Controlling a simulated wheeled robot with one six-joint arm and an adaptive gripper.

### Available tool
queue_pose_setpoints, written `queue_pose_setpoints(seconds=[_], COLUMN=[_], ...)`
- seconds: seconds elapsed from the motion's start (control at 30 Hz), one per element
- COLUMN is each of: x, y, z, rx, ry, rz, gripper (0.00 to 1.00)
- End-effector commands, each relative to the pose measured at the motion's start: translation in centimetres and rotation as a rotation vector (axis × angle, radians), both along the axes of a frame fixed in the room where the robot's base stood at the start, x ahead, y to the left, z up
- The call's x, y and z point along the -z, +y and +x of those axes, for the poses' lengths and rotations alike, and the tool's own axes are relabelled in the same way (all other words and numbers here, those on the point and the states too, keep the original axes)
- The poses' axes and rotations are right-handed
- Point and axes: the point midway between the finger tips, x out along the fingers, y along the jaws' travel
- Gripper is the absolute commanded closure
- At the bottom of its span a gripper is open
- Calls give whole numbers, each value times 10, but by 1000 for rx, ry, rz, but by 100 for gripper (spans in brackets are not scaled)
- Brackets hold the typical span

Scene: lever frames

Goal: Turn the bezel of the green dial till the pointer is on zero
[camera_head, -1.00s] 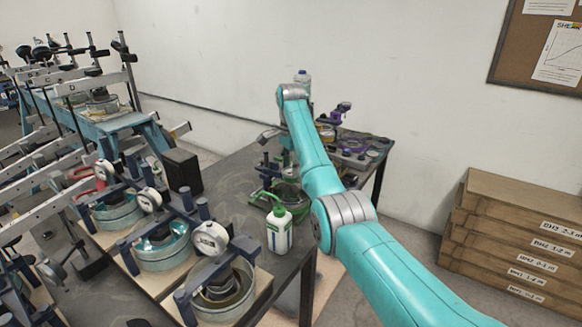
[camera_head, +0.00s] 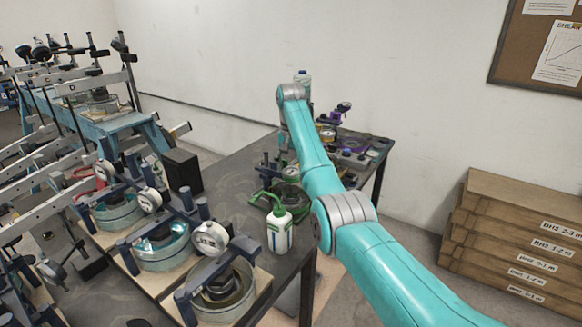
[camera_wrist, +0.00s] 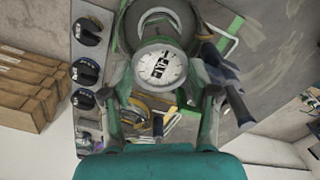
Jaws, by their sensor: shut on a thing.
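In the wrist view the dial (camera_wrist: 160,68) has a round white face with dark marks in the middle, and green parts of its frame show around it. The pointer is too small for me to read against zero. My gripper (camera_wrist: 161,78) has one finger on each side of the dial and is shut on its bezel. In the head view a green frame (camera_head: 268,197) stands on the dark table, left of my turquoise arm. My arm hides my gripper and the dial there.
A white bottle with a green cap (camera_head: 279,230) stands at the table's front edge. Several blue frames with white dials (camera_head: 210,239) are at left. In the wrist view a panel with black knobs (camera_wrist: 85,71) lies left of the dial. Wooden boxes (camera_head: 515,235) stand at right.

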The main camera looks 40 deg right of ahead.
Motion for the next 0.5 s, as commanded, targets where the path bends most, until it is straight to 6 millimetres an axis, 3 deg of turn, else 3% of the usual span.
queue_pose_setpoints(seconds=[0.5], x=[1], y=[0], z=[0], rx=[-453], ry=[1], rz=[1], gripper=[75])
